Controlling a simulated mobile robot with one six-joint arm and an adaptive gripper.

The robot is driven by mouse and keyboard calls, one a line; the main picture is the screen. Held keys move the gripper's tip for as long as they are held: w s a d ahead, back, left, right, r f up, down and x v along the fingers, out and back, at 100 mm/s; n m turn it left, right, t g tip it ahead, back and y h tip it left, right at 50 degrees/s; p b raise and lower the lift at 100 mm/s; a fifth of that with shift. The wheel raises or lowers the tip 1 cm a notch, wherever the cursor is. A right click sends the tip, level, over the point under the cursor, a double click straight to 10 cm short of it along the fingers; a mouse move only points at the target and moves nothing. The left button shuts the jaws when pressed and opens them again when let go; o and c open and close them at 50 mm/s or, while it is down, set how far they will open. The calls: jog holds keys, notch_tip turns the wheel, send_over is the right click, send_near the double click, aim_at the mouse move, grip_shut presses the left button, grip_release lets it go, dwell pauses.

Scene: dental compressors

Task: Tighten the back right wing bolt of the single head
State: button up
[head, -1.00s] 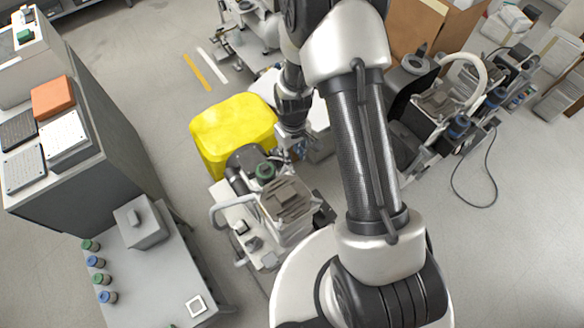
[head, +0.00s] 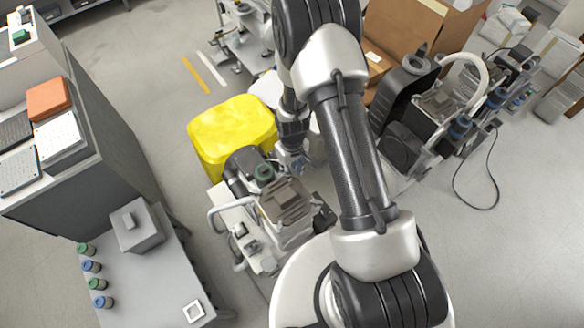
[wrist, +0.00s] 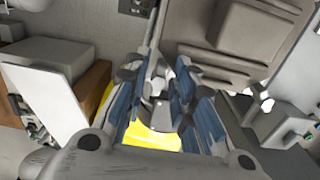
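A compressor with one grey-brown ribbed head block (head: 287,200) stands on a pale frame in the middle of the head view. Its head shows large at the upper right of the wrist view (wrist: 250,35). My gripper (head: 297,163) is at the far side of this head, close to it. In the wrist view its blue-padded fingers (wrist: 158,80) stand apart, on either side of a small grey metal part. I cannot tell whether that part is the back right wing bolt, nor whether the pads touch it. My arm and gripper hide part of the head's back right.
A yellow bin (head: 232,130) stands just behind the compressor. Another compressor (head: 437,105) stands to the right, with a black cable on the floor. A grey cabinet (head: 95,175) and a low table (head: 155,275) stand at the left.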

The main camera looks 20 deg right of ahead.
grip_shut()
dwell(0.4)
jog(key=m, duration=0.4)
jog(key=shift+a+m+b, duration=0.1)
jog(key=shift+m+b, duration=0.2)
jog(key=shift+m, duration=0.1)
jog(key=shift+a+m, duration=0.1)
jog(key=shift+m, duration=1.8)
jog(key=shift+o, duration=1.1)
grip_release()
